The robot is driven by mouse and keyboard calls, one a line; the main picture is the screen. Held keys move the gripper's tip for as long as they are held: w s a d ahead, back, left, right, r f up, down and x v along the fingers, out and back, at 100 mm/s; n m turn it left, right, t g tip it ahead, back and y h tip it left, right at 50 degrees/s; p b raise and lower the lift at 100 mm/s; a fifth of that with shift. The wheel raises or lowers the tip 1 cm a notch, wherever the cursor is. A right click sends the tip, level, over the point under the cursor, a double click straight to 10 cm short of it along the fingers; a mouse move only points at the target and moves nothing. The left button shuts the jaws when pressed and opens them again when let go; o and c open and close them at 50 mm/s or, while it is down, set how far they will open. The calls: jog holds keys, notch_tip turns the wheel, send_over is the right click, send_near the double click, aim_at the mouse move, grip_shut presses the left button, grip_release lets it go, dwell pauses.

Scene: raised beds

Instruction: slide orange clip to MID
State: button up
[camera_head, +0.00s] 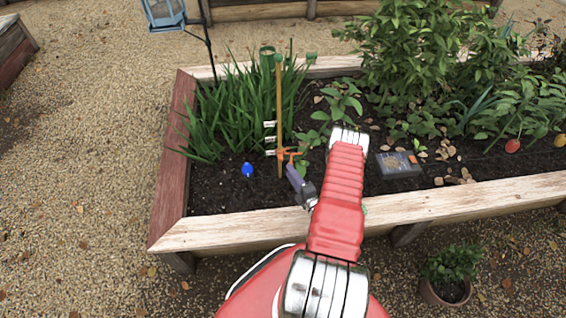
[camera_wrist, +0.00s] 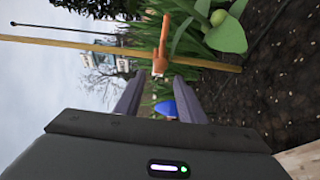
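The orange clip (camera_head: 290,153) sits on an upright wooden stake (camera_head: 279,105) in the bed, about level with the lowest of several small white labels (camera_head: 270,138). The label writing is too small to read. In the wrist view, the clip (camera_wrist: 163,46) shows just beyond the fingertips, with its arm pointing up in the picture, and the stake (camera_wrist: 90,45) crosses the view. My gripper (camera_head: 291,168) is just below and right of the clip. The wrist view shows its two fingers (camera_wrist: 158,80) apart, with nothing held between them.
A blue object (camera_head: 247,170) stands in the soil left of the stake; a blue shape (camera_wrist: 167,107) also shows between the fingers. Tall green leaves (camera_head: 235,105) crowd behind the stake. A grey box (camera_head: 398,164) lies right of my arm. The wooden bed edge (camera_head: 235,230) runs in front.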

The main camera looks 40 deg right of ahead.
aim_at(282, 161)
jog(key=x, duration=0.7)
jog(key=shift+w, duration=0.3)
jog(key=shift+c, duration=0.4)
grip_shut()
jog(key=shift+s, duration=0.1)
